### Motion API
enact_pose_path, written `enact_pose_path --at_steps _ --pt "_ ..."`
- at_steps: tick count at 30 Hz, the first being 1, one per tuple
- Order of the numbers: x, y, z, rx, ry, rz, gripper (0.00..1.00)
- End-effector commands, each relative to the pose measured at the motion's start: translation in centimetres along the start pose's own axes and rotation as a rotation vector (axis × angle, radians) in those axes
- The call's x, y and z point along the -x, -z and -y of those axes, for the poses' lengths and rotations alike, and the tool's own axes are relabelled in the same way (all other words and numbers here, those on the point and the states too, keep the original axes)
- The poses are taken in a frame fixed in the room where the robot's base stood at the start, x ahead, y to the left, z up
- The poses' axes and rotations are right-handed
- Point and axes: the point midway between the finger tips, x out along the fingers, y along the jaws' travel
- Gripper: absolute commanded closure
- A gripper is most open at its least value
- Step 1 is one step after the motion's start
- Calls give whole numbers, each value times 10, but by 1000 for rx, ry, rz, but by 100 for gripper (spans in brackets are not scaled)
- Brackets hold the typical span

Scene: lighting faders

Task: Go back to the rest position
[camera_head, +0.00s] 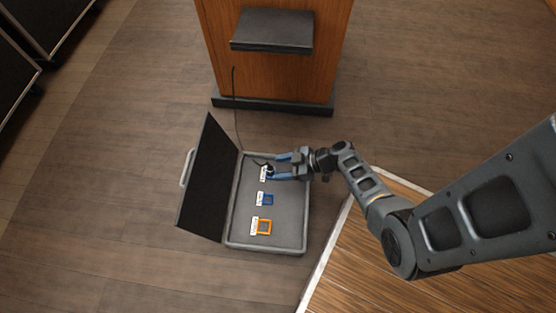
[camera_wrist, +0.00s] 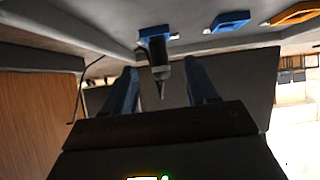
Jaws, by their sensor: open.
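My gripper (camera_head: 279,167) has blue fingers and reaches from the right over the far end of an open grey case (camera_head: 235,240). It is open. In the wrist view, the gap between the fingers (camera_wrist: 162,78) holds a dark, tapered object (camera_wrist: 161,70) that sits at a blue holder (camera_wrist: 154,33). The fingers stand apart on either side of it, with visible gaps. In the head view, the far holder is partly hidden by my fingers. A second blue holder (camera_head: 268,199) and an orange holder (camera_head: 265,227) lie nearer in the case.
The case's black lid (camera_head: 208,180) stands open on the left. A thin cable (camera_head: 235,110) runs from the case to a wooden lectern (camera_head: 270,75) behind it. A wooden platform (camera_head: 350,275) with a pale edge lies at lower right. The floor left of the case is clear.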

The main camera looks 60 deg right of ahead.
Motion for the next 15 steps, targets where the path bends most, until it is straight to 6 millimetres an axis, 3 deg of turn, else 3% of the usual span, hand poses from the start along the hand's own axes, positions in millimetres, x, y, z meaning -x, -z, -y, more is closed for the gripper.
enact_pose_path --at_steps 7,15 --pt "43 2 0 0 -2 1 43" --pt "60 0 0 0 -1 0 43"
